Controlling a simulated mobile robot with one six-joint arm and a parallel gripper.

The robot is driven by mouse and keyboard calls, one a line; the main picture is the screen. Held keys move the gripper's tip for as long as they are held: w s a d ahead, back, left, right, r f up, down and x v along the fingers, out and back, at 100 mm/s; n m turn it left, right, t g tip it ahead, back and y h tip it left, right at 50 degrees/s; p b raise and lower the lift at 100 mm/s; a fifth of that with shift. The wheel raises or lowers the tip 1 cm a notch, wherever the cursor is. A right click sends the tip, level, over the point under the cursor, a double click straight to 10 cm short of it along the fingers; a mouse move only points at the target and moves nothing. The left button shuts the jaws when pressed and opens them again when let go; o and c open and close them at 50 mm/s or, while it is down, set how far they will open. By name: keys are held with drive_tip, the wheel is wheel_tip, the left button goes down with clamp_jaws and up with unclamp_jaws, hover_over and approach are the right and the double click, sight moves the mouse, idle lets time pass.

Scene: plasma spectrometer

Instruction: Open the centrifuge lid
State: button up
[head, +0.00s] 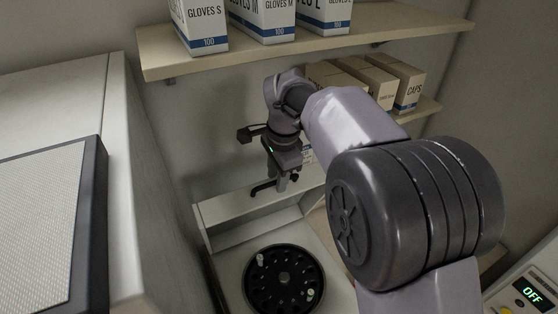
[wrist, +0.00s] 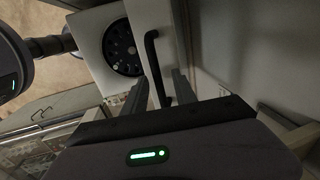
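The centrifuge's round black rotor (head: 284,280) is uncovered, with pale tubes in a few of its holes. The white lid (head: 232,214) stands raised behind the rotor. Its black bar handle (head: 262,188) is at the lid's upper edge. My gripper (head: 283,184) points down just beside the handle. In the wrist view the two fingers of my gripper (wrist: 162,74) are apart, and the handle (wrist: 153,60) shows between them. I cannot tell whether a finger touches it. The rotor (wrist: 122,47) also shows there, left of the handle.
A shelf (head: 300,50) with glove boxes (head: 262,18) hangs above my arm. A lower shelf (head: 425,108) holds cardboard boxes (head: 404,85). A large pale cabinet (head: 125,190) is at the left. A device with an "OFF" display (head: 533,293) is at lower right. The wall is close behind the lid.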

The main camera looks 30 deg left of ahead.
wheel_tip(320, 180, up, 16)
drive_tip(key=s+d, duration=0.1)
drive_tip(key=d, duration=0.1)
drive_tip(key=shift+s+d, duration=0.15)
drive_tip(key=shift+s, duration=0.2)
drive_tip(key=shift+c, duration=0.5)
drive_tip(key=s+f+g+y+b, duration=0.1)
drive_tip(key=f, duration=0.1)
drive_tip(key=s+f+g+y+b, duration=0.1)
drive_tip(key=s+f, duration=0.1)
drive_tip(key=s+f+y+b, duration=0.1)
drive_tip(key=f, duration=0.1)
drive_tip(key=shift+s+f+m+g+b, duration=0.15)
drive_tip(key=shift+s+m+g+b, duration=0.15)
drive_tip(key=shift+s+g, duration=0.1)
clamp_jaws()
drive_tip(key=s+d+f+m+t+y+b, duration=0.1)
drive_tip(key=d+f+m+t+y+b, duration=0.7)
drive_tip(key=d+f+m, duration=0.85)
drive_tip(key=w+a+m+t+h+p, duration=0.1)
drive_tip(key=w+a+h, duration=0.1)
drive_tip(key=w+a, duration=0.6)
drive_tip(key=shift+a+r+t, duration=0.25)
drive_tip(key=shift+a+t, duration=0.15)
drive_tip(key=shift+a, duration=1.45)
